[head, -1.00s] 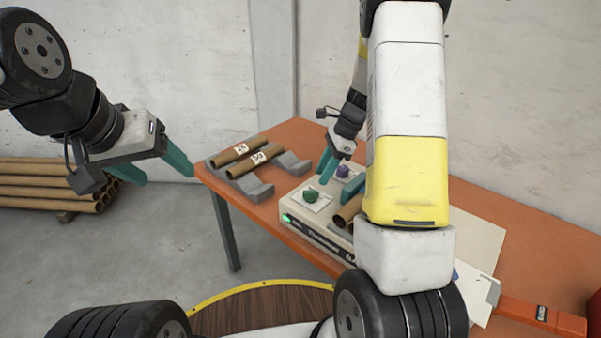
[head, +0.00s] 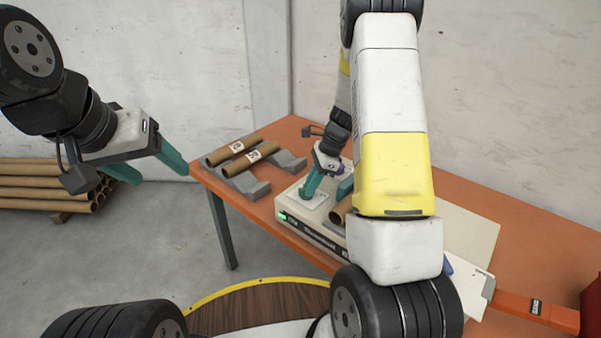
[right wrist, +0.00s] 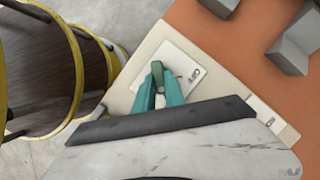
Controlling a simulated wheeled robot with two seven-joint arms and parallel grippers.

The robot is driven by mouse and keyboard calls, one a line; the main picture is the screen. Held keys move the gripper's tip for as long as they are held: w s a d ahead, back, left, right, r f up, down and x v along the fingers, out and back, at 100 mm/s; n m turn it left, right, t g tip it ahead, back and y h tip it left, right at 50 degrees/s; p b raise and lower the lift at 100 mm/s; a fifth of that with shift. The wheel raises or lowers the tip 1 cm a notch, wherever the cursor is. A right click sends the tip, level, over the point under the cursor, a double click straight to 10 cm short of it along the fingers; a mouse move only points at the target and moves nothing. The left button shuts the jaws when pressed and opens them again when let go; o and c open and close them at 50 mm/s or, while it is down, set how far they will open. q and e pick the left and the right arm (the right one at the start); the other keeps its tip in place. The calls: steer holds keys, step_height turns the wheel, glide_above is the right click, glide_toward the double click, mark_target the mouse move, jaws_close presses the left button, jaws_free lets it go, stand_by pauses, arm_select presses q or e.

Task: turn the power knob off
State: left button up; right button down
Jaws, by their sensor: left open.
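A green knob (right wrist: 157,74) stands on a white label plate (right wrist: 184,68) on the cream control box (head: 325,228). Dark lettering that looks like "OFF" is to the right of the knob in the right wrist view. My right gripper (right wrist: 158,88) points down at this knob, one teal fingertip on each side of it. I cannot tell whether the fingers press on it. In the head view the right gripper (head: 308,187) mostly covers the knob. My left gripper (head: 160,170) is open and empty, in the air left of the table.
The orange table (head: 277,140) holds grey cradles (head: 248,186) with cardboard tubes (head: 230,152). An orange-handled tool (head: 535,308) lies at the right. More tubes (head: 45,185) are stacked at the far left. My right arm hides part of the box.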

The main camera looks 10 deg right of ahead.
steer(key=shift+w+n, duration=0.1)
steer(key=shift+n, duration=0.2)
steer(key=n+g, duration=0.1)
steer(key=n, duration=0.1)
steer(key=shift+w+n, duration=0.15)
steer(key=shift+n, duration=0.25)
steer(key=n+g, duration=0.1)
steer(key=n, duration=0.3)
steer(key=shift+w+a+n+g+h, duration=0.1)
steer(key=shift+w+n+g+h, duration=0.1)
steer(key=shift+n+g+h, duration=0.15)
steer(key=n, duration=0.2)
steer(key=n+g+h, duration=0.1)
steer(key=n, duration=0.1)
steer(key=shift+w+a+h, duration=0.15)
steer(key=shift+a+h, duration=0.05)
steer(key=shift+h, duration=0.05)
steer(key=shift+a+n+g+h, duration=0.15)
steer(key=shift+n+g+h, duration=0.35)
steer(key=shift+n, duration=1.35)
steer(key=c, duration=1.4)
jaws_free()
